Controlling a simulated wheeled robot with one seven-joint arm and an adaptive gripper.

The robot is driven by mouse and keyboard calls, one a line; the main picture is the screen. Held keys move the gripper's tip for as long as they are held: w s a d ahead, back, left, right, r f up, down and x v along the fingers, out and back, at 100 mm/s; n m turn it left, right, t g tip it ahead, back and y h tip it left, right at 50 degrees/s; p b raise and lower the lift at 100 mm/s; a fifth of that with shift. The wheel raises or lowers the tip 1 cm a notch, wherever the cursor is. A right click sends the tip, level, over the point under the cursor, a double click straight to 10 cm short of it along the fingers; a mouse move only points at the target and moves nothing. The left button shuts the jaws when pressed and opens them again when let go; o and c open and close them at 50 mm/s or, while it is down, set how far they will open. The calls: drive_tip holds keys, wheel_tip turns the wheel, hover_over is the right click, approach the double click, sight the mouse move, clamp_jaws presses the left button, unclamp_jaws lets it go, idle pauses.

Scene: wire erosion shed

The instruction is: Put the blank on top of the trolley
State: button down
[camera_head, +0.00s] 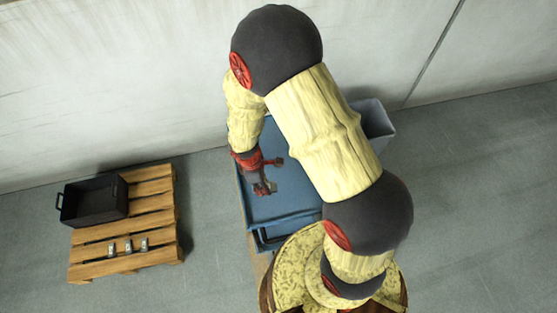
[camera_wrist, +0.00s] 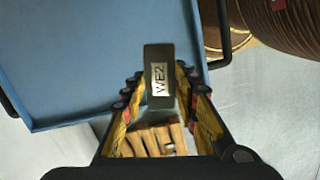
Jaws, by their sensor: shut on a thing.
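The blank is a dark grey block with a white "WE2" label (camera_wrist: 160,78), seen in the wrist view. My gripper (camera_wrist: 160,88) is shut on it, with a finger on each side. The trolley has a blue tray-like top (camera_wrist: 65,60) with a raised rim, and the blank shows against that top, near one edge. In the head view my gripper (camera_head: 268,176) hangs over the blue trolley top (camera_head: 290,205), near its left side. The blank is too small to make out there. I cannot tell whether it touches the top. My arm hides the trolley's right part.
A wooden pallet (camera_head: 150,195) stands on the floor at left, with a black handled bin (camera_head: 95,200) and several small blocks (camera_head: 128,246) on it. A grey bin (camera_head: 373,122) stands behind the trolley by the wall. The visible trolley top is bare.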

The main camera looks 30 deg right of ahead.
drive_tip(key=s+n, duration=0.2)
drive_tip(key=s, duration=0.1)
drive_tip(key=b, duration=0.2)
approach(284, 181)
drive_tip(key=shift+s+a+f, duration=0.3)
drive_tip(key=shift+s+f, duration=0.45)
drive_tip(key=shift+s, duration=0.05)
drive_tip(key=shift+w+d+f, duration=0.4)
drive_tip(key=shift+d+f, duration=0.2)
drive_tip(key=shift+f, duration=0.2)
drive_tip(key=shift+w+d+f+b, duration=0.1)
drive_tip(key=shift+f+b, duration=0.7)
drive_tip(key=shift+f, duration=0.75)
drive_tip(key=shift+f, duration=0.1)
drive_tip(key=c, duration=1.4)
unclamp_jaws()
